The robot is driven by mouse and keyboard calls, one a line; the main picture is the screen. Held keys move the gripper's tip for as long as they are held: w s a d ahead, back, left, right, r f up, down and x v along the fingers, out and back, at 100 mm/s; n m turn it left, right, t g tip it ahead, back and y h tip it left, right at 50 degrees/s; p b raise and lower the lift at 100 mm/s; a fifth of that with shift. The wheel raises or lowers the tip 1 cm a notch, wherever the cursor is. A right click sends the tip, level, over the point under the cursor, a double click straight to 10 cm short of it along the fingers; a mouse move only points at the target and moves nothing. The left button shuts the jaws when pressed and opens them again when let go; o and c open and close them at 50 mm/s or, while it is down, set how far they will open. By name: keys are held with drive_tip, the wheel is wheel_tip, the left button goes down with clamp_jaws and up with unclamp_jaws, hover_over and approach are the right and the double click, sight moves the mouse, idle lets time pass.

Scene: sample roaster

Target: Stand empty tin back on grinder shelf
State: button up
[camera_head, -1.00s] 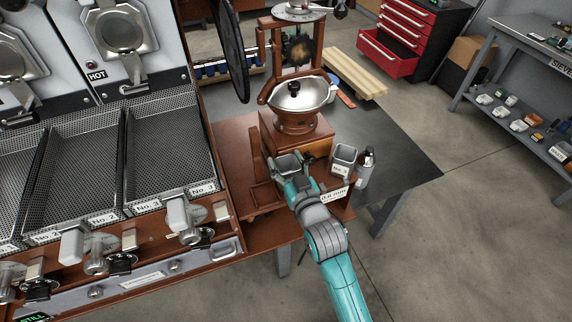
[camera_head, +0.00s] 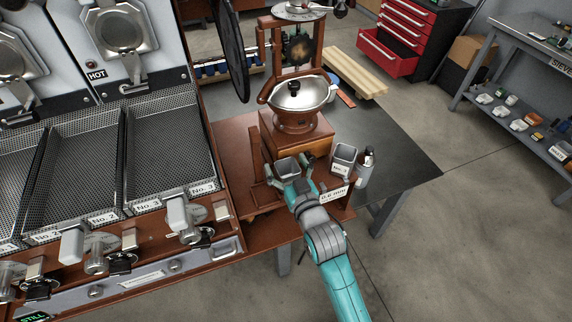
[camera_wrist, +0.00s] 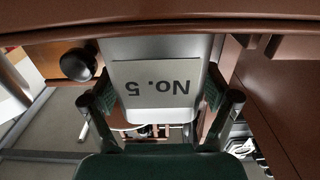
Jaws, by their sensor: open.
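A grey open-topped tin (camera_head: 287,168) stands upright, or nearly so, at the front of the wooden grinder (camera_head: 297,135) in the head view. My gripper (camera_head: 290,184) is low at its near side, with its fingers apart. In the wrist view the tin's pale face (camera_wrist: 155,85) carries an upside-down "No. 5" label. My fingers (camera_wrist: 163,103) are spread on either side of it; whether they touch it I cannot tell. The grinder shelf (camera_head: 262,194) is partly hidden by my arm, and the tin's base is not clearly seen.
A second grey tin (camera_head: 344,158) stands close to the right, beside a grey bottle (camera_head: 365,168). A small sign (camera_head: 334,194) is at the front edge. The roaster trays (camera_head: 165,150) are close on the left. The dark tabletop (camera_head: 400,160) is clear further right.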

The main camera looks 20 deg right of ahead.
drive_tip(key=s, duration=1.2)
drive_tip(key=shift+r, duration=0.1)
drive_tip(key=s+f+g, duration=0.1)
drive_tip(key=s+f, duration=0.1)
drive_tip(key=s, duration=1.3)
drive_tip(key=s+f+g, duration=0.2)
drive_tip(key=s, duration=1.4)
drive_tip(key=shift+s+f, duration=0.15)
drive_tip(key=shift+f, duration=0.2)
drive_tip(key=shift+d, duration=0.1)
